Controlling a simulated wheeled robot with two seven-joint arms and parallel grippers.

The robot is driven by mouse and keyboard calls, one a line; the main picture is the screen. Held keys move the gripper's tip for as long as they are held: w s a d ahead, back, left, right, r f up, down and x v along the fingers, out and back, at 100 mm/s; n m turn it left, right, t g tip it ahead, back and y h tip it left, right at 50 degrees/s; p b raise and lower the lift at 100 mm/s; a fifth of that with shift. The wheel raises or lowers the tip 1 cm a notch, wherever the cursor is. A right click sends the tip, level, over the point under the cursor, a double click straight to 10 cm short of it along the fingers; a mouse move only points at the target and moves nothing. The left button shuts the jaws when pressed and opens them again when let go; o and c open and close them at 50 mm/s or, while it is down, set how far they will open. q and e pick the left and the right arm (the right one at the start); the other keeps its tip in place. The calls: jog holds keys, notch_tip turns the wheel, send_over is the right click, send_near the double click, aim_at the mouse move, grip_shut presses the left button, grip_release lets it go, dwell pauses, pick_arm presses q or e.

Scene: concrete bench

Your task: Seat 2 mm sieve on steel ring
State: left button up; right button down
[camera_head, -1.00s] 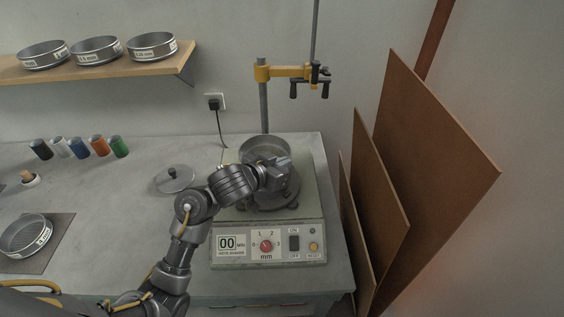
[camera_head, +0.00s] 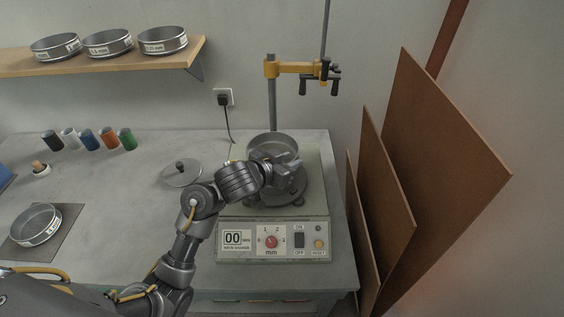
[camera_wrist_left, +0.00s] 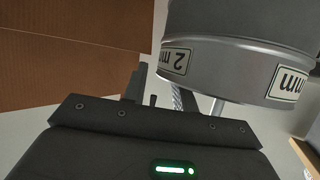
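The 2 mm sieve (camera_wrist_left: 235,50) fills the upper right of the left wrist view, its label upside down there. In the head view a grey metal sieve (camera_head: 272,143) shows over the shaker, its front partly hidden by my left gripper (camera_head: 285,172). A dark finger of my left gripper (camera_wrist_left: 145,92) is just left of the sieve wall in the wrist view; I cannot tell whether the fingers hold it. The steel ring cannot be made out; the round shaker top (camera_head: 290,196) is partly covered by my arm. My right gripper is not in view.
A shaker (camera_head: 272,238) shows 00. A yellow clamp (camera_head: 295,68) on a post stands behind it. Brown panels (camera_head: 425,150) lean close at right. A lid (camera_head: 182,173), another sieve (camera_head: 36,226) on a mat and several coloured jars (camera_head: 88,139) lie left. Sieves sit on a shelf (camera_head: 95,61).

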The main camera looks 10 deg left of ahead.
pick_arm(q)
jog(key=p+v, duration=0.3)
jog(key=v, duration=0.7)
jog(key=shift+s+p, duration=0.2)
jog(key=shift+p, duration=0.15)
jog(key=shift+a, duration=0.15)
